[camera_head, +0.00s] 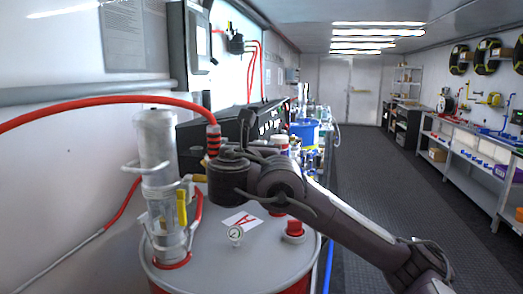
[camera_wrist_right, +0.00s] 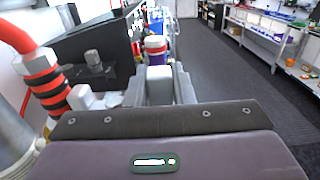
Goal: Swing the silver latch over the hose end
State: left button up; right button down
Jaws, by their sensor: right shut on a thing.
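The red hose (camera_head: 110,103) arches in from the left, and its black-and-red banded end (camera_head: 213,140) points down just left of my right gripper. The hose end also shows at the left of the right wrist view (camera_wrist_right: 48,88). A pale silver piece, seemingly the latch (camera_wrist_right: 88,98), sits close beside the hose end and runs toward my gripper's fingers (camera_wrist_right: 160,86). In the head view my right gripper (camera_head: 243,142) is beside the hose end, and my wrist hides the latch. The gripper is shut; the grip itself is hidden. My left gripper is out of view.
A clear cylinder with silver fittings (camera_head: 158,150) stands on the grey drum lid (camera_head: 200,270), left of my arm. A gauge (camera_head: 236,233) and red cap (camera_head: 294,229) are on the lid. A dark panel box (camera_head: 195,133) stands behind. The aisle floor (camera_head: 375,160) is clear.

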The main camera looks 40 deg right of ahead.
dwell(0.3)
jog(key=c, duration=1.2)
grip_release()
jog(key=shift+c, duration=0.2)
jog(key=p+v, duration=0.1)
jog(key=v, duration=0.6)
jog(key=shift+s+a, duration=0.2)
jog(key=shift+a, duration=0.1)
